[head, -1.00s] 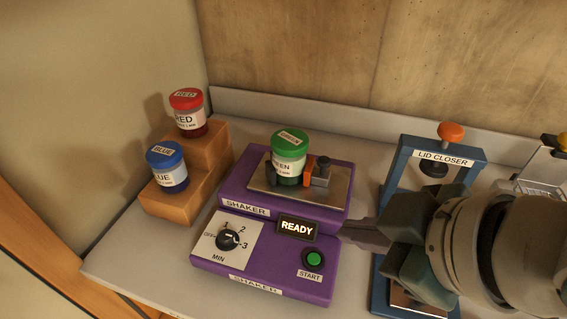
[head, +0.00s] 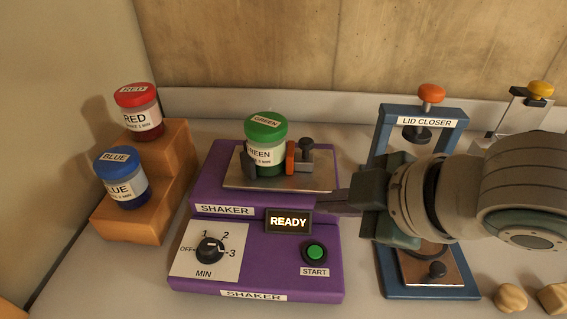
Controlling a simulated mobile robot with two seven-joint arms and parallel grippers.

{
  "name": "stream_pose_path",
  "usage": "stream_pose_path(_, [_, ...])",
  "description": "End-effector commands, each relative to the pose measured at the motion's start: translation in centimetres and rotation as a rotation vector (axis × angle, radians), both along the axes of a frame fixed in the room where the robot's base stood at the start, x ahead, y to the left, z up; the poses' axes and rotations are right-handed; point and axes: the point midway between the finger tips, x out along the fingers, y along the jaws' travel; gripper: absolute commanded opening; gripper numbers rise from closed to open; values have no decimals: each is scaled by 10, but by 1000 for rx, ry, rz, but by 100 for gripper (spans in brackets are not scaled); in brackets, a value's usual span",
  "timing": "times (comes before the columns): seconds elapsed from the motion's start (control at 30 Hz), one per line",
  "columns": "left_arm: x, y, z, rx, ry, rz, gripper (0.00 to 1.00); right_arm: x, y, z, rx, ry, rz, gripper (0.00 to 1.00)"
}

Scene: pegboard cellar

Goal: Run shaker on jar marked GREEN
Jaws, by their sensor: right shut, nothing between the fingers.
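The jar marked GREEN (head: 266,150), with a green lid, stands upright on the metal plate of the purple shaker (head: 188,270), between a dark block at its left and an orange-faced clamp (head: 290,158) at its right. The display (head: 288,221) reads READY. The dial (head: 210,249) has marks OFF, 1, 2, 3 over MIN; I cannot tell surely which its pointer meets. The green START button (head: 315,252) is at front right. My right gripper (head: 322,202) is shut and empty, its tips by the shaker's right side, just right of the display. My left gripper is out of view.
Jars marked RED (head: 139,112) and BLUE (head: 123,178) stand on a stepped wooden block (head: 172,160) at left. A blue LID CLOSER (head: 418,112) stands at right, partly behind my right arm. Another device with a yellow knob (head: 540,90) is behind it.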

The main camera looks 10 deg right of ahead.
Motion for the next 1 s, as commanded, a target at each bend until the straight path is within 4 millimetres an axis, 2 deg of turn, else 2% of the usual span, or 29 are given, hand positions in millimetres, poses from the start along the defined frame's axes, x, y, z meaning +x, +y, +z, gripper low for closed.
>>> stream_pose_path(0.47, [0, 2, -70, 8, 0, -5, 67, 0, 0, -64, 1, 0, 1, 0])
stream_pose_path(0.7, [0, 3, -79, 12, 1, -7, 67, 0, 0, -81, 0, -1, -1, 0])
stream_pose_path(1.0, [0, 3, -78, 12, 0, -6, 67, 0, 0, -82, 0, 0, 0, 0])
